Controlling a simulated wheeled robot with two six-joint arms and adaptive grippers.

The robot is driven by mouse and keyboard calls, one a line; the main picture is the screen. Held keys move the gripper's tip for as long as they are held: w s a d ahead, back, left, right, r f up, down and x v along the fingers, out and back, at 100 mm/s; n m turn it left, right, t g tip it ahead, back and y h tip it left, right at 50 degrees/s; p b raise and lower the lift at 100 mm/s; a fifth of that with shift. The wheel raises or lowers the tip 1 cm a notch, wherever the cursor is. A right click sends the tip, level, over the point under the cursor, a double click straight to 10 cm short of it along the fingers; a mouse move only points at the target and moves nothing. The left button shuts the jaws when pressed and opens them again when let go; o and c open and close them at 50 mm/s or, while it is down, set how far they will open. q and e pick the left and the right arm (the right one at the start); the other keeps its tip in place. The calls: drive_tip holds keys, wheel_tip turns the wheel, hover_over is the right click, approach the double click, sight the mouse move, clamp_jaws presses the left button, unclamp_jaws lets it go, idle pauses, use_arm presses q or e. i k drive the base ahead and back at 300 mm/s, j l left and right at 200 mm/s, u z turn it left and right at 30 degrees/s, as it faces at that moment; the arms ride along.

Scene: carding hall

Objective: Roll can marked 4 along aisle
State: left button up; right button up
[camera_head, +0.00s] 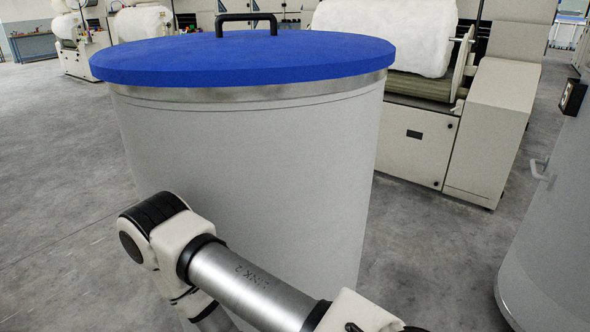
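A large pale grey can (250,170) stands upright close in front of me. It has a flat blue lid (240,65) with a black handle (246,22) on top. No number shows on the side facing me, so I cannot tell whether it is can 4. One of my arms crosses the lower front of the can and hides part of its wall. Neither gripper shows. I cannot tell whether the arm touches the can.
A grey rounded body (550,230) with a small handle stands at the right edge. A beige machine (420,140) with a white fibre roll (385,35) stands behind the can. Bare concrete floor (60,190) is open at left. More machines and a blue bench (32,45) stand far back.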

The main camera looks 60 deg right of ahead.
sight(282, 173)
drive_tip(key=k+l+z, duration=0.15)
drive_tip(key=k+z, duration=0.25)
drive_tip(key=i+j+z, duration=0.15)
drive_tip(key=z, duration=0.3)
drive_tip(key=i+j+z, duration=0.2)
drive_tip(key=z, duration=0.25)
drive_tip(key=i+j+z, duration=0.1)
drive_tip(key=j+z, duration=0.15)
drive_tip(key=z, duration=0.2)
